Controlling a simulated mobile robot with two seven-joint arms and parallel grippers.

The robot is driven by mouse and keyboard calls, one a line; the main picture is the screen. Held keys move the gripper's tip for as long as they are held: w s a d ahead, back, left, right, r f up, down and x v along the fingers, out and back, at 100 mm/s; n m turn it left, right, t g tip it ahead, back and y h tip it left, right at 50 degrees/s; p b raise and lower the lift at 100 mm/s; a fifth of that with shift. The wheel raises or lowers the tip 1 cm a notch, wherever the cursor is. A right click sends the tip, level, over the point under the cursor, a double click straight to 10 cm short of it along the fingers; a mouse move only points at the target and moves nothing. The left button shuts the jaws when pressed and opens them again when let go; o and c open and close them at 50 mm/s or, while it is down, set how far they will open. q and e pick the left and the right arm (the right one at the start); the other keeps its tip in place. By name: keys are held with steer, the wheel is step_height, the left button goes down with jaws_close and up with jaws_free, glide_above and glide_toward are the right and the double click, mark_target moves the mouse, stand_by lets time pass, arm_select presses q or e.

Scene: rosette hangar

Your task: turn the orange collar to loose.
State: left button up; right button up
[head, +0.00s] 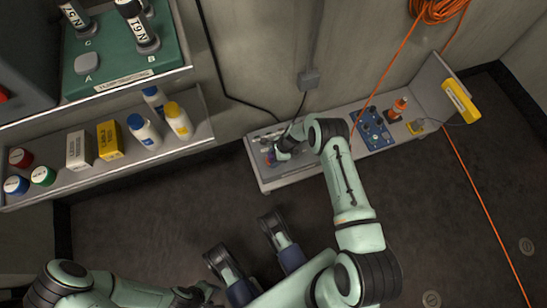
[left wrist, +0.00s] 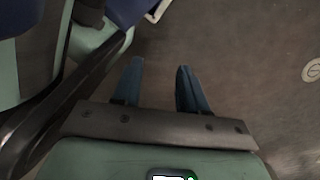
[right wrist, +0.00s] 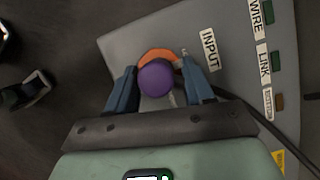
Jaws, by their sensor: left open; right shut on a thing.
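The orange collar (right wrist: 158,54) shows in the right wrist view as a band behind a round purple knob (right wrist: 156,78), which hides part of it. My right gripper (right wrist: 158,70) has a blue finger on each side of the collar and is shut on it. In the head view my right gripper (head: 277,156) is low over the left end of the grey bench (head: 290,178), and its arm hides part of that area. My left gripper (left wrist: 160,75) is open and empty above the dark floor.
A label reading INPUT (right wrist: 209,49) and a dark cable lie right of the collar. A blue panel (head: 372,130), an orange-topped item (head: 399,105) and a yellow device (head: 460,100) are further right. A shelf (head: 140,158) with bottles and boxes is at left.

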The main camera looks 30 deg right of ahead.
steer(key=o, duration=1)
steer(key=shift+o, duration=0.2)
steer(key=shift+r, duration=0.1)
arm_select(q)
steer(key=w+d+r+t+p, duration=0.1)
steer(key=w+r+t+p, duration=0.2)
steer(key=w, duration=0.5)
step_height(320, 180, up, 2)
steer(key=shift+w+r+m+p, duration=0.15)
steer(key=shift+m+p, duration=0.15)
steer(key=shift+p, duration=0.35)
arm_select(e)
steer(key=v, duration=1.3)
steer(key=shift+d, duration=0.15)
